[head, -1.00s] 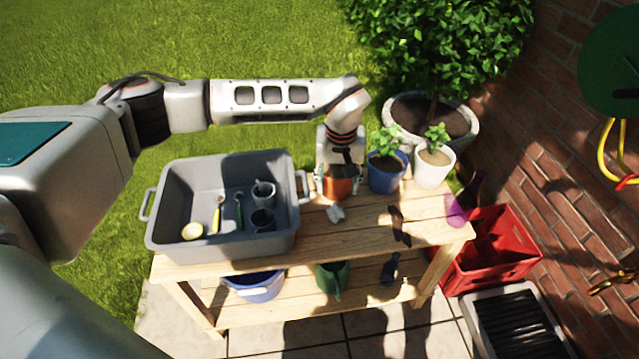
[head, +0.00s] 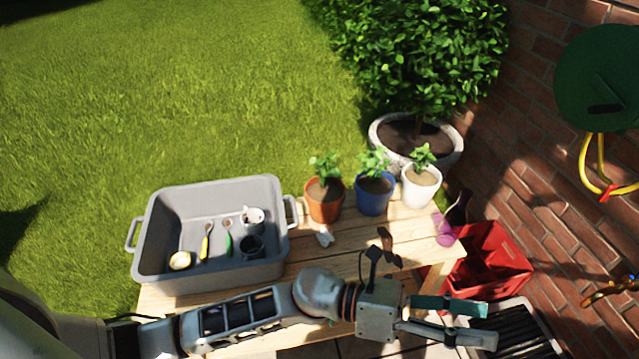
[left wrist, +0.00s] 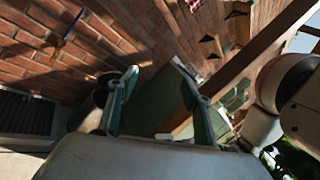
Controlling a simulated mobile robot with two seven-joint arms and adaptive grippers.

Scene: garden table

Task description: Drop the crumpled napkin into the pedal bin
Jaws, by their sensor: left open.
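The crumpled napkin (head: 325,236) is a small white lump on the wooden table, in front of the orange pot (head: 324,199). My left gripper (head: 488,324) is open and empty in the head view, pointing right near the table's front right corner, well away from the napkin. In the left wrist view its two fingers (left wrist: 158,78) stand apart with nothing held. A large green shape (left wrist: 158,103) shows behind the fingers; I cannot tell what it is. I cannot make out the pedal bin for sure in either view. My right gripper is not in view.
A grey tub (head: 160,280) with cups and spoons stands on the table's left. A blue pot (head: 374,195) and a white pot (head: 420,187) stand behind. A red crate (head: 490,262) and dark grate (head: 515,335) lie right, by the brick wall (head: 540,200).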

